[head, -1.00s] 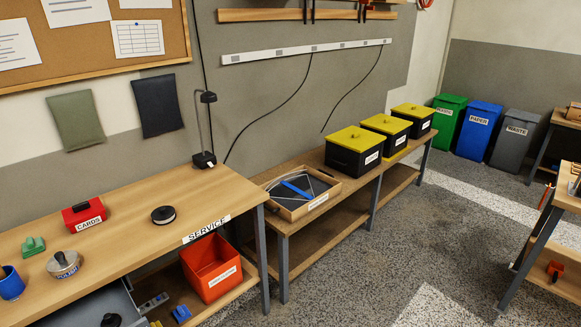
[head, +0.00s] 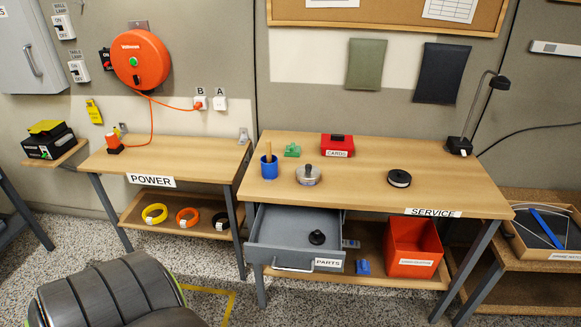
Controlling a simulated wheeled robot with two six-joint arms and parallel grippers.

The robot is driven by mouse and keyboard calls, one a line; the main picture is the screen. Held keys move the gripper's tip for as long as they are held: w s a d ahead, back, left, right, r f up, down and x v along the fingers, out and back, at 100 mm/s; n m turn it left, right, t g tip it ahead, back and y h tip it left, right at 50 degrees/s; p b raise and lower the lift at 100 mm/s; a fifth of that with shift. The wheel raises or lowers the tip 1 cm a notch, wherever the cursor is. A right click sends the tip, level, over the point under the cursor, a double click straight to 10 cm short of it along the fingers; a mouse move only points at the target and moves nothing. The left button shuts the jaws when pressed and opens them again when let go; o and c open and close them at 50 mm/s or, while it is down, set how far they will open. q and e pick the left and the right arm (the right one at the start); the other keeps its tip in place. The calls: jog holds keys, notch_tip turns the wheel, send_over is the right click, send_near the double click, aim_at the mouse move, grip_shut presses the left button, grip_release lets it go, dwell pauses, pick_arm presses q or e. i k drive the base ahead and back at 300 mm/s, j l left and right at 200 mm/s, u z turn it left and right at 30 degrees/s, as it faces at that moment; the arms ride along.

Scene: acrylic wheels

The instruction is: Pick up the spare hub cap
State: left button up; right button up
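A small black round piece with a raised knob (head: 317,237) lies in the open grey drawer (head: 275,238) labelled PARTS, under the service bench. It looks like the hub cap, but no label on it is readable. I cannot tell for sure which of the two is the spare hub cap. Neither of my grippers shows in the head view.
The service bench (head: 450,190) carries a blue cup (head: 268,166), a lidded metal tin (head: 308,175), a green piece (head: 292,150) and a red CARDS box (head: 337,146). The drawer juts out over the floor. A red bin (head: 413,249) stands on the lower shelf.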

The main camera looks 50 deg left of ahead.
aim_at(317, 238)
jog(key=u, duration=1.25)
jog(key=i+l+u, duration=0.1)
jog(key=i, duration=0.2)
